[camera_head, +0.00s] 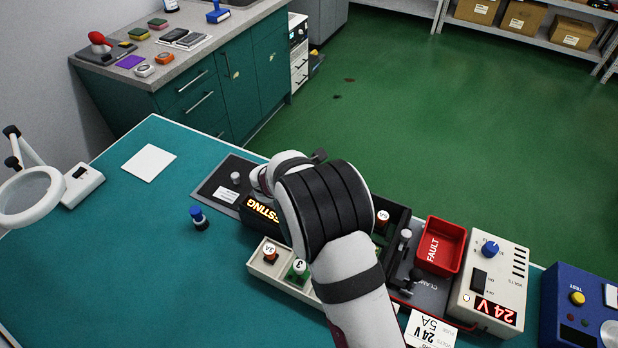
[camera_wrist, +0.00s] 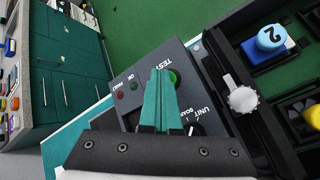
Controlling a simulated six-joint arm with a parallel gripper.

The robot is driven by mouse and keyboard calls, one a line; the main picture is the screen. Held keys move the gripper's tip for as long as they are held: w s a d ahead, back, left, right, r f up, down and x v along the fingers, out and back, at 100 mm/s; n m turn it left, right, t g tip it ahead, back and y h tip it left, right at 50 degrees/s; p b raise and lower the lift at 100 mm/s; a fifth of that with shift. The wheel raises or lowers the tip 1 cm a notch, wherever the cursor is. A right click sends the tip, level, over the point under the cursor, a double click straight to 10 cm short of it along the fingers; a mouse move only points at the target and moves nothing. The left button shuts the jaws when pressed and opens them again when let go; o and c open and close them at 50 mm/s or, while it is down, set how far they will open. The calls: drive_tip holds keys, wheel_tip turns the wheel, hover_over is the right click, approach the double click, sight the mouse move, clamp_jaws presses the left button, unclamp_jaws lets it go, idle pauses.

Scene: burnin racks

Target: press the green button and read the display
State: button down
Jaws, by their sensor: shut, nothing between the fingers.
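The green button (camera_wrist: 175,79) is on a dark panel (camera_wrist: 150,103), beside the word TEST, in the wrist view. My gripper (camera_wrist: 160,72) is shut and empty, its teal fingertips overlapping the button's left side. I cannot tell whether they touch it. My arm hides the panel, the button and my fingertips in the head view.
On the panel are OK and FAULT lamps (camera_wrist: 126,90) and a UNIT/BOARD knob (camera_wrist: 195,129). A dark rack with a blue cap (camera_wrist: 270,38) lies right.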

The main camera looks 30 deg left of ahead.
drive_tip(key=shift+r, duration=0.85)
wheel_tip(320, 180, up, 5)
idle(0.3)
idle(0.6)
